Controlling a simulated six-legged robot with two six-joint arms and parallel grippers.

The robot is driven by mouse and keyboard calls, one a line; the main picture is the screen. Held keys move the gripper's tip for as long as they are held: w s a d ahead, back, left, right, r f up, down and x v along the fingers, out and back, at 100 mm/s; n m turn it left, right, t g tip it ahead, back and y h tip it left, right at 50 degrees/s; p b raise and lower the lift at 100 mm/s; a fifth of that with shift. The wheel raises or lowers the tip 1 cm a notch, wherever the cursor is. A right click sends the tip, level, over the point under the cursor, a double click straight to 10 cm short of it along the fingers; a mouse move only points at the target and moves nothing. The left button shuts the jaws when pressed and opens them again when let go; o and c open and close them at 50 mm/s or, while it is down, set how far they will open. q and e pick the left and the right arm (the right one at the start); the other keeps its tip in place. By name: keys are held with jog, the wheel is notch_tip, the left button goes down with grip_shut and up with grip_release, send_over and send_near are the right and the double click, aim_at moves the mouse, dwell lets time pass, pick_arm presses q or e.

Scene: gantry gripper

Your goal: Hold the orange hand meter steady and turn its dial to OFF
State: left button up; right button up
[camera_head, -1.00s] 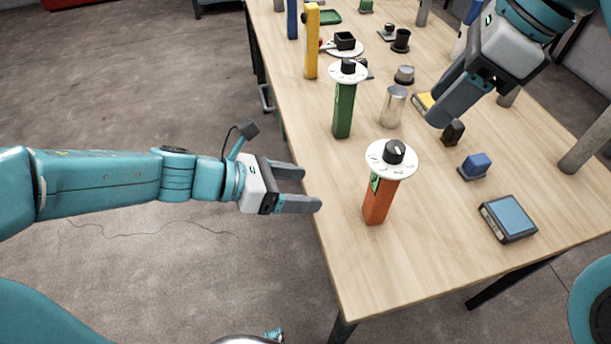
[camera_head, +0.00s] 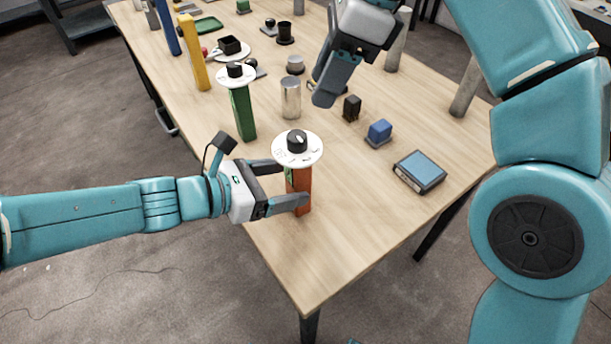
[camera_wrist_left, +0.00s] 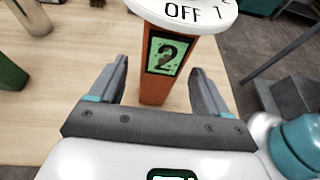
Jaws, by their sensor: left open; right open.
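The orange hand meter (camera_head: 302,199) stands upright near the table's front left edge. It has a white dial plate (camera_head: 285,157) with a black knob (camera_head: 297,141) on top. In the left wrist view the orange body (camera_wrist_left: 154,89) lies between my left fingers; a green display (camera_wrist_left: 168,52) reads 2, and the plate edge (camera_wrist_left: 195,12) shows "OFF" and "1". My left gripper (camera_head: 280,184) is open around the body, with gaps to both fingers in the wrist view. My right gripper (camera_head: 325,88) is open and empty, above the table behind the meter.
A green meter (camera_head: 243,112) with its own dial and a yellow post (camera_head: 194,55) stand farther back. A metal cylinder (camera_head: 291,97), a black block (camera_head: 352,108), a blue block (camera_head: 379,132) and a blue-topped box (camera_head: 419,172) stand around. The front tabletop is clear.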

aim_at(306, 179)
pick_arm(q)
jog(key=shift+x, duration=2.65)
